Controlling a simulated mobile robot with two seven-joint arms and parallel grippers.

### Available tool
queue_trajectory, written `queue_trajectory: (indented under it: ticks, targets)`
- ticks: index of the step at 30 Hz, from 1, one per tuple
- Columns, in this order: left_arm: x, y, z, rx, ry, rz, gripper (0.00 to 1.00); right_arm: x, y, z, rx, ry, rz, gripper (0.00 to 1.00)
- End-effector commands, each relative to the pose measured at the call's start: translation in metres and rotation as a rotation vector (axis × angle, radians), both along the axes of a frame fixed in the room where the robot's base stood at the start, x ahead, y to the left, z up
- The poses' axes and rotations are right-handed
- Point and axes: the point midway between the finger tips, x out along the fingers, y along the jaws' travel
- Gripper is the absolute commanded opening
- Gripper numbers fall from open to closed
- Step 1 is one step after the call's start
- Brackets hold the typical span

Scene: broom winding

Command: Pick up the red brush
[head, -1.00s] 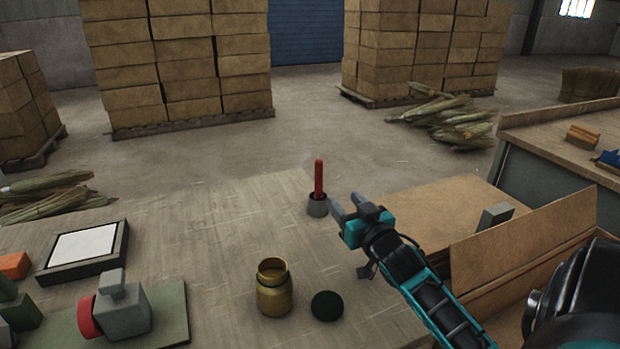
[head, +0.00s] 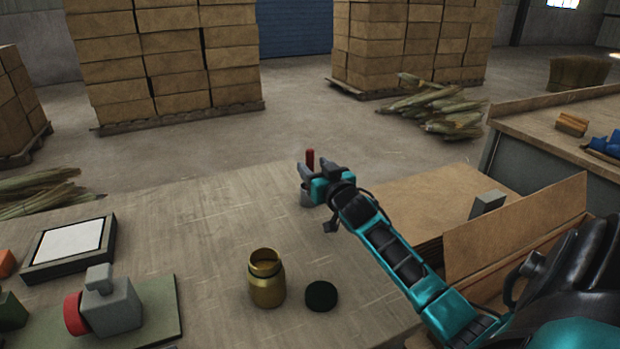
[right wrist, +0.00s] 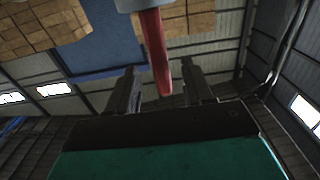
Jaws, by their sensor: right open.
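The red brush (head: 310,156) stands upright in a small grey holder (head: 305,197) near the far edge of the table. In the head view my right gripper (head: 310,175) is right at the brush and hides its lower part. In the right wrist view the red brush handle (right wrist: 155,52) extends between the two open fingers (right wrist: 160,85), apart from both as far as I can see. The holder's pale rim (right wrist: 137,4) shows at the top of that view. My left gripper is out of view.
A brass jar (head: 267,280) and a dark round lid (head: 321,296) stand on the table (head: 200,215) in front of the brush. A framed white pad (head: 70,243) and a grey clamp-like device (head: 108,305) are at left. Cardboard (head: 530,225) lies and leans at right.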

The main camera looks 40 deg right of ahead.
Motion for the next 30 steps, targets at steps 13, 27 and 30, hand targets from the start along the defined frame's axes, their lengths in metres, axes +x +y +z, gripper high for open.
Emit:
queue_trajectory:
  ticks: [13, 27, 30]
  targets:
    - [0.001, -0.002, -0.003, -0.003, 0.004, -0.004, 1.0, 0.027, -0.007, 0.001, 0.0, 0.001, 0.0, 0.51]
    - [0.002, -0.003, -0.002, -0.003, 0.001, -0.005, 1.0, 0.027, -0.007, 0.001, 0.0, 0.0, 0.0, 0.13]
    - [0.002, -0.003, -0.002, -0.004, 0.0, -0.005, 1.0, 0.027, -0.007, 0.001, 0.0, 0.0, 0.0, 0.03]
